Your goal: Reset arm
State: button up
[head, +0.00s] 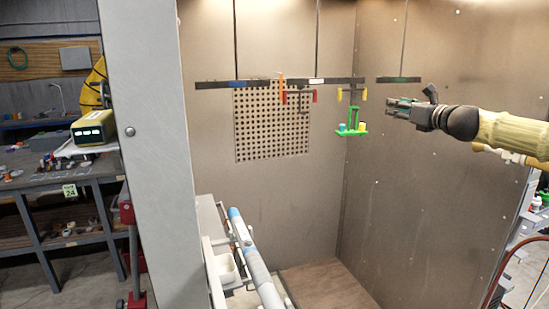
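My arm reaches in from the right in the head view, and my gripper (398,106) points left inside the booth. The gripper is small and seen from the side, so whether its fingers are apart cannot be told. No object shows clearly between the fingers. Left of the fingertips, a green hanger (356,128) with a blue piece and a yellow piece hangs below the dark bar. A visible gap separates my gripper from it.
Dark bars (318,80) hang on rods across the booth, with red, orange and yellow hooks. A perforated panel (270,122) is on the back wall. A grey post (150,150) stands at left. A rail with a blue-banded tube (250,255) is below. The booth's middle is clear.

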jog(key=a+f+n+g, duration=0.25)
jog(key=a+f, duration=0.45)
jog(key=f, duration=0.4)
jog(key=a+f+n+g, duration=0.1)
jog(key=a+f+n, duration=0.2)
jog(key=a+f, duration=0.55)
jog(key=s+a+f+n+g+h, duration=0.1)
jog(key=s+a+f+n+g, duration=0.2)
jog(key=f, duration=0.7)
jog(key=s+a+f+n+g, duration=0.1)
jog(key=s+a+f+n, duration=0.1)
jog(key=s+f, duration=0.6)
jog(key=s+a+f+n+g+h, duration=0.1)
jog(key=s+a+f+n, duration=0.15)
jog(key=f, duration=1.05)
jog(key=s+a+f+n+g+h, duration=0.15)
jog(key=s+f+n+g, duration=0.45)
jog(key=s+f, duration=1.4)
jog(key=s+d+f+n+h, duration=0.1)
jog(key=s+n, duration=0.3)
jog(key=s, duration=0.5)
jog(key=s+d+f+n+g+h, duration=0.1)
jog(key=s+d+f+n, duration=0.2)
jog(key=s, duration=0.7)
jog(key=s+d+f+n+g+h, duration=0.1)
jog(key=s+d+n, duration=0.3)
jog(key=s, duration=0.6)
jog(key=shift+s+d+f+n, duration=0.2)
jog(key=shift+f+n, duration=0.2)
jog(key=shift+n, duration=0.3)
